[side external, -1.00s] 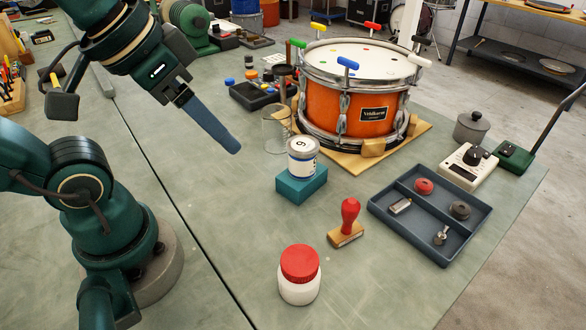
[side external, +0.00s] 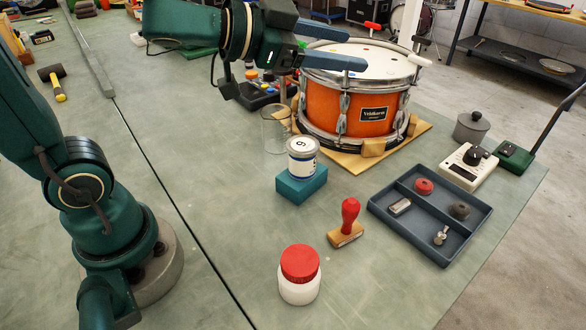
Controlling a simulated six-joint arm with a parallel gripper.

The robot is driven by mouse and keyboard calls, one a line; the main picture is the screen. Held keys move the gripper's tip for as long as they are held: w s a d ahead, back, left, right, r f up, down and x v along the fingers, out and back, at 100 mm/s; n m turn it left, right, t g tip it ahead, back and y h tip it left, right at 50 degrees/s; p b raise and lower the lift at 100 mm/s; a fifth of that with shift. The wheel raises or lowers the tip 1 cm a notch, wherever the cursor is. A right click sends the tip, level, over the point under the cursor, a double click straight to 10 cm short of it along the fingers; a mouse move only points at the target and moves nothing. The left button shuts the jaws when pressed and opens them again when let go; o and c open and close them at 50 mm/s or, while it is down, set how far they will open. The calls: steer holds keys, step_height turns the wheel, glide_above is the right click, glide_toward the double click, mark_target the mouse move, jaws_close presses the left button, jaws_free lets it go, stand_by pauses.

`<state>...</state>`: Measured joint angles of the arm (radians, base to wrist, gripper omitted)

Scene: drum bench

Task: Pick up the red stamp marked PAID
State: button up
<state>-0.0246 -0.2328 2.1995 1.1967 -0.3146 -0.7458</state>
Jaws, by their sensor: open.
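The red-handled stamp (side external: 349,215) stands upright on its wooden base on the bench, between the red-lidded jar and the divided tray. No PAID marking can be read on it. My gripper (side external: 358,48) is open and empty, its two blue fingers apart and pointing right. In the picture it overlaps the left part of the drum's top, well above and behind the stamp.
A white jar with a red lid (side external: 299,277) stands in front of the stamp. A grey tray (side external: 447,258) holds several small items to its right. A can (side external: 303,160) sits on a teal block (side external: 297,190). A glass beaker (side external: 276,137) and an orange drum (side external: 333,108) stand behind.

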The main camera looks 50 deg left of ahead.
steer(key=s+d+f+m+g+h, duration=0.1)
steer(key=d+f+m+g+h, duration=0.1)
steer(key=d+m+h, duration=0.15)
steer(key=m+g+h, duration=0.1)
steer(key=g+h, duration=0.2)
glide_above(337, 229)
steer(key=shift+y, duration=0.25)
steer(key=f, duration=1.9)
steer(key=shift+s+a+f, duration=0.1)
steer(key=shift+a+f, duration=0.1)
steer(key=shift+f, duration=0.2)
steer(key=shift+d+f, duration=0.2)
steer(key=shift+f, duration=0.1)
steer(key=shift+x, duration=2.4)
jaws_close()
